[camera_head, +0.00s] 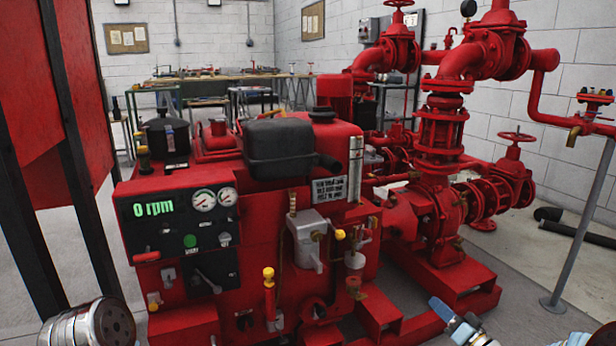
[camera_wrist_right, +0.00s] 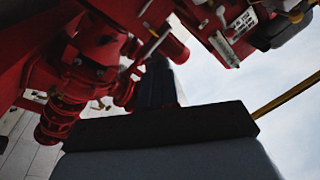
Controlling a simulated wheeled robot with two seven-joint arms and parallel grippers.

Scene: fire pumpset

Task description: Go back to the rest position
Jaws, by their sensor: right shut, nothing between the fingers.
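My right gripper (camera_head: 440,307) shows at the bottom of the head view, right of centre, low in front of the red pump base. Its fingers are shut with nothing between them. In the right wrist view the dark fingers (camera_wrist_right: 157,82) stand close together above the gripper body, with red pump parts behind them. A metallic rounded part at the lower left edge of the head view seems to be my left arm. The left gripper's fingers do not show. The red fire pumpset (camera_head: 285,200) fills the middle, and its control panel (camera_head: 185,235) reads 0 rpm.
Red pipes and valves (camera_head: 440,120) rise at the right of the pumpset. A grey post (camera_head: 585,220) stands farther right. A red panel with black uprights (camera_head: 85,150) is close on the left. A workbench (camera_head: 225,80) stands at the back. Floor shows at the far right.

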